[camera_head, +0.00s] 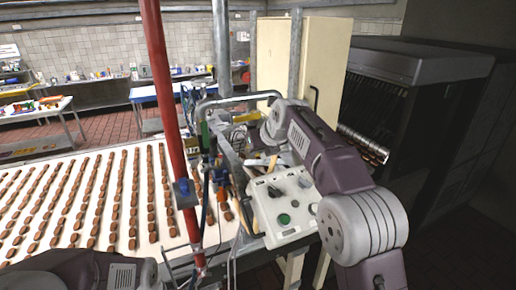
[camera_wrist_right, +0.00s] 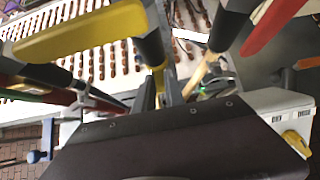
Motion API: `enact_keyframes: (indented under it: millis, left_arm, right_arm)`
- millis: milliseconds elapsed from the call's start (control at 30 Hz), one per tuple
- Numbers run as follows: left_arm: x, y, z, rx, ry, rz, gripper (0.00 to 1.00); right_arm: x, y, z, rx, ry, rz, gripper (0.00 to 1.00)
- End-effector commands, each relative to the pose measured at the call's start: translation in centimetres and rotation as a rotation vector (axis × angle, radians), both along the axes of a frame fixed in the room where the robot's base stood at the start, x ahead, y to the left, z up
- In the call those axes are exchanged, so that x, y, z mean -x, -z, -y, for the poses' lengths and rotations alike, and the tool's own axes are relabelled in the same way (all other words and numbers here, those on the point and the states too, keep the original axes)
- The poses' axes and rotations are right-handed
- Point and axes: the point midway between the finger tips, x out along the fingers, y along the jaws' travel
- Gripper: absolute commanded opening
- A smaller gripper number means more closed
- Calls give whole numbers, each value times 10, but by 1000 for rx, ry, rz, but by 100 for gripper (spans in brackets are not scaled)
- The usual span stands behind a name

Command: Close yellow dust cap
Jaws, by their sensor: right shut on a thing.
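A yellow part, which I take for the dust cap (camera_head: 255,115), shows just beyond my right wrist in the head view. A broad yellow flat piece (camera_wrist_right: 85,35) fills the upper left of the right wrist view, joined to a dark cylinder. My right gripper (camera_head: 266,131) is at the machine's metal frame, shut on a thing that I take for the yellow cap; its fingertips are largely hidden. I cannot tell how far the cap stands open. My left arm shows at the bottom left of the head view, its gripper out of view.
A grey control box (camera_head: 285,208) with a green button sits below my right forearm. A red piece (camera_wrist_right: 275,20) and cables crowd the wrist view.

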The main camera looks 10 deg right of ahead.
Motion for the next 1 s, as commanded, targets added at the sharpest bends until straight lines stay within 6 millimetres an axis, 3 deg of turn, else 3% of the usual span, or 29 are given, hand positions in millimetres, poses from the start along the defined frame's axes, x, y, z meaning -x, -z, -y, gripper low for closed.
enact_keyframes:
  millis: [633,667,733,1000]
  left_arm:
    - [0,0,0,0,0,1,0]
    - [0,0,0,0,0,1,0]
    - [0,0,0,0,0,1,0]
    - [0,0,0,0,0,1,0]
  right_arm:
    - [1,-6,0,28,4,-85,0]
    - [1,-6,0,28,4,-85,17]
    - [1,-6,0,28,3,-85,36]
    - [1,-6,0,29,3,-86,36]
